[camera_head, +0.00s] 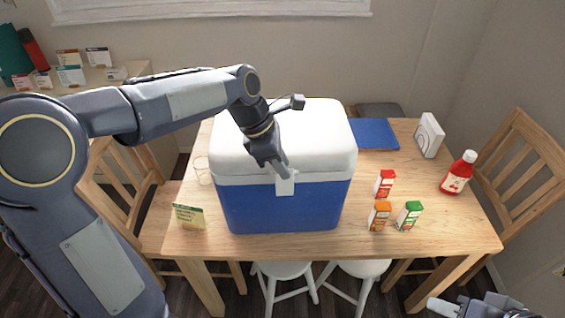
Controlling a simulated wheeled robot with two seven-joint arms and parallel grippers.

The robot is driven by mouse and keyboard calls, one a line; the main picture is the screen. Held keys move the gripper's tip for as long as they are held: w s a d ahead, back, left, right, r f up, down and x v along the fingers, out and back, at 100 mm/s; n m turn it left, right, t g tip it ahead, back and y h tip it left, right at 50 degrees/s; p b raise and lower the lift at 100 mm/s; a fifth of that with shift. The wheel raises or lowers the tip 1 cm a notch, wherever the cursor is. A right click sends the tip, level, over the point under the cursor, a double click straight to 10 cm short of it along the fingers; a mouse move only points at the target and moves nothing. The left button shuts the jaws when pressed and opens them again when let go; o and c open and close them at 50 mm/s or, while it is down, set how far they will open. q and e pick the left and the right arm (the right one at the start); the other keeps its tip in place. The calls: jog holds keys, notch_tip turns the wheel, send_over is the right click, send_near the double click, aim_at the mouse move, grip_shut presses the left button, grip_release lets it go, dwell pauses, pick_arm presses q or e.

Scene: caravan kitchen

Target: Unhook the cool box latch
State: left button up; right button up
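The cool box (250,205) stands on the wooden table, with a blue body and a white lid (320,135) that is down. Its white latch (285,186) is at the middle of the front, across the seam of lid and body. My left gripper (282,172) reaches over the lid and points down at the top of the latch. Its fingertips look very close to the latch or touching it; I cannot tell which, nor whether the fingers are open or shut. My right gripper (440,305) is only partly in view at the bottom right, away from the box.
Juice cartons (379,215) and a red bottle (457,173) stand to the right of the box on the table (440,228). A small card (189,217) and a glass (203,171) are on the left.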

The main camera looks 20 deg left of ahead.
pick_arm(q)
jog(key=shift+d+f, duration=0.1)
jog(key=shift+f, duration=0.2)
grip_shut()
dwell(1.3)
